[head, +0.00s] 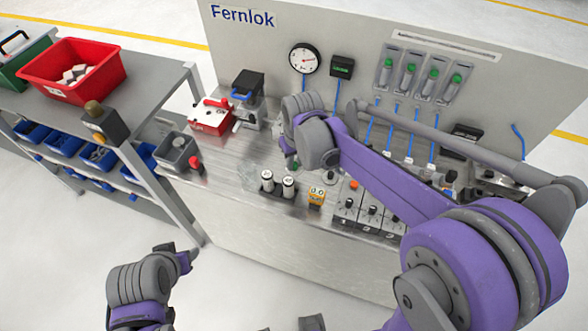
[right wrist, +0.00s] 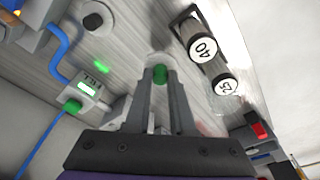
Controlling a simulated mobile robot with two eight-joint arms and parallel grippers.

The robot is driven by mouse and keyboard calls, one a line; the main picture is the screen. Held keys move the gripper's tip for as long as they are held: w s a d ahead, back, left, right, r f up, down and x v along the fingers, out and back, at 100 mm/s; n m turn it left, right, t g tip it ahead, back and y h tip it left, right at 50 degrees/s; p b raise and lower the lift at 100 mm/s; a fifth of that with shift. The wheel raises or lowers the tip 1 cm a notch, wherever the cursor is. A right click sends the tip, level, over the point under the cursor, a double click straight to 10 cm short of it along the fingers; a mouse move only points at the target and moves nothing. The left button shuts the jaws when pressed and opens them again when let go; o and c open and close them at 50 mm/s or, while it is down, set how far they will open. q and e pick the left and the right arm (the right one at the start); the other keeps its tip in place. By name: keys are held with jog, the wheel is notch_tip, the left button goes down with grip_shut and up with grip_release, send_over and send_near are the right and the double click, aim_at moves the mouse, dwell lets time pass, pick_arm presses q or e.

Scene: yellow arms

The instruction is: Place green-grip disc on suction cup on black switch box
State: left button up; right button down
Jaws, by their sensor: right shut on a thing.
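My right gripper (right wrist: 161,74) is shut on the green-grip disc, whose green grip (right wrist: 160,75) sits between the fingertips in the right wrist view. A pale round shape just beyond the grip looks like its disc. In the head view my right gripper (head: 291,161) is over the bench, behind the two labelled cylinders, and my wrist mostly hides it. Several switch boxes (head: 349,211) with black knobs stand in a row to its right. I cannot tell which is the black switch box, and no suction cup is clear. My left gripper (head: 185,257) is low at the left, away from the bench.
Cylinders (head: 267,181) marked 40 and 25 (right wrist: 226,86) stand close to my right gripper. The upright panel (head: 350,25) closes off the back.

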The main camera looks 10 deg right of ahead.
aim_at(295, 169)
jog(key=shift+w+f, duration=0.1)
jog(key=shift+f, duration=2.2)
jog(key=shift+f, duration=0.2)
jog(key=c, duration=0.8)
grip_release()
jog(key=shift+o, duration=0.2)
jog(key=shift+r, duration=0.1)
